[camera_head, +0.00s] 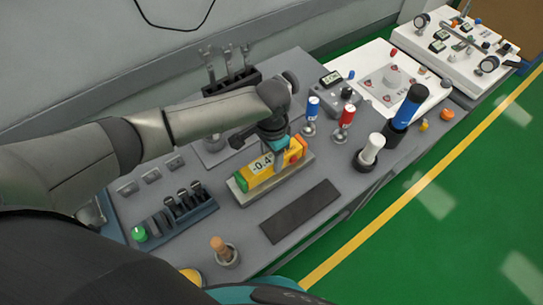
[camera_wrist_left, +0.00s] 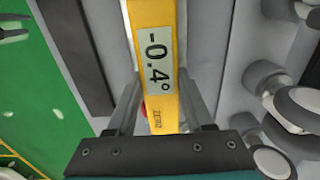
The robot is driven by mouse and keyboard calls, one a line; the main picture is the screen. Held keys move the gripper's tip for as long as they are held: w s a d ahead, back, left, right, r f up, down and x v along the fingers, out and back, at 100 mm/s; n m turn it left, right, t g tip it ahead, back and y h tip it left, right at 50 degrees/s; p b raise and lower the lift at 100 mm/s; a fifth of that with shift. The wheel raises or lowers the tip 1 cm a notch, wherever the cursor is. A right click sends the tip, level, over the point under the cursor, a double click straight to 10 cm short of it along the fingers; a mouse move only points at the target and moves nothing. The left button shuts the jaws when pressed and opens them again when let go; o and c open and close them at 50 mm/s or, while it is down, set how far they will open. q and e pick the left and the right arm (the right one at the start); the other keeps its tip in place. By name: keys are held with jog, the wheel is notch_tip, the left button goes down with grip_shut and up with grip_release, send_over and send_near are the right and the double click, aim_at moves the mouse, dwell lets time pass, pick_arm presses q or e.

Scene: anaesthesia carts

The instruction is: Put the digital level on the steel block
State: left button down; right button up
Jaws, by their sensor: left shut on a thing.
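The digital level (camera_head: 262,168) is a yellow bar with green and orange parts and a display reading -0.4°. It also shows in the left wrist view (camera_wrist_left: 158,30), running lengthwise between the fingers. My left gripper (camera_head: 277,150) is shut on it from above; its fingers show in the left wrist view (camera_wrist_left: 162,105). The steel block (camera_head: 276,182) is a long grey bar directly under the level, roughly in line with it. Its front side and left end show. I cannot tell whether the level touches the block. My right gripper is not in view.
A dark flat pad (camera_head: 300,211) lies in front of the block. A blue-capped holder (camera_head: 311,112) and a red-capped one (camera_head: 344,122) stand behind right. A tool rack (camera_head: 186,205) is at left, a wooden-handled tool (camera_head: 221,249) in front. A white cylinder (camera_head: 371,150) stands at right.

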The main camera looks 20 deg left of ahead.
aim_at(272, 158)
pick_arm(q)
jog(key=c, duration=0.5)
grip_release()
jog(key=shift+o, duration=1.1)
jog(key=shift+r, duration=0.1)
notch_tip(272, 158, up, 12)
jog(key=p, duration=0.3)
